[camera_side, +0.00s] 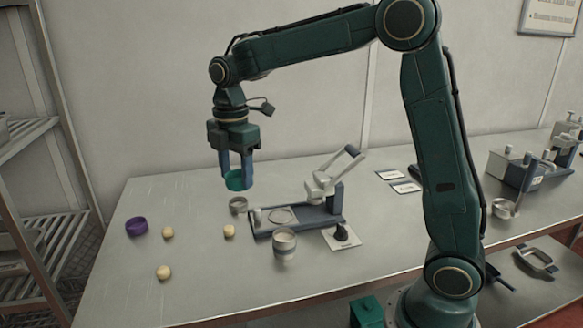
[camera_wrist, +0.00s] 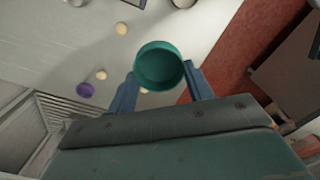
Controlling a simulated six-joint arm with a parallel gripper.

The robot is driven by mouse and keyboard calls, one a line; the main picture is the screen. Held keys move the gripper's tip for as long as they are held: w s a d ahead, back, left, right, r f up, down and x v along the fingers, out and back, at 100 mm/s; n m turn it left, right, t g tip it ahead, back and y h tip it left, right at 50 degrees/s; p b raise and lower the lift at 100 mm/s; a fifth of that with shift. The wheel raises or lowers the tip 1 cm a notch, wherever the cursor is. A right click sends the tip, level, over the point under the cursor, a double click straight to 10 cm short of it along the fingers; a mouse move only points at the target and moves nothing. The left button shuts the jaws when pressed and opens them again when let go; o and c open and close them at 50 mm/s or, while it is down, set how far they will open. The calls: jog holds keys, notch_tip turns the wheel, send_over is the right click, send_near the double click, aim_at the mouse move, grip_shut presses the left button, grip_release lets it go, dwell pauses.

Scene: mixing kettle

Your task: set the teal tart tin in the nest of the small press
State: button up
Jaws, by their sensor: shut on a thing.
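The teal tart tin (camera_side: 236,181) is held in my gripper (camera_side: 237,178), above the table and just above a small grey tin. The blue fingers are shut on its sides. In the wrist view the teal tin (camera_wrist: 160,66) sits between the fingertips of my gripper (camera_wrist: 161,75), with its inside showing empty. The small press (camera_side: 308,205) stands to the right of the tin, with a dark base, a round nest (camera_side: 281,216) at its left part and a raised lever arm (camera_side: 349,158). The nest looks empty.
A purple tin (camera_side: 136,227) and several pale dough balls (camera_side: 229,231) lie on the left of the table (camera_side: 190,292). A grey tin (camera_side: 238,205) and a metal cup (camera_side: 285,244) stand close to the press. A dark knob on a white card (camera_side: 342,236) lies in front of it.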

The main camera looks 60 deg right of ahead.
jog(key=d+f, duration=0.5)
jog(key=d, duration=0.3)
jog(key=d+f, duration=0.5)
jog(key=d, duration=0.2)
jog(key=shift+s+d+f, duration=0.3)
jog(key=shift+d, duration=0.1)
jog(key=shift+f, duration=0.2)
jog(key=shift+f, duration=2.7)
jog(key=shift+f, duration=0.75)
jog(key=o, duration=1.2)
jog(key=shift+c, duration=0.2)
jog(key=shift+r, duration=0.2)
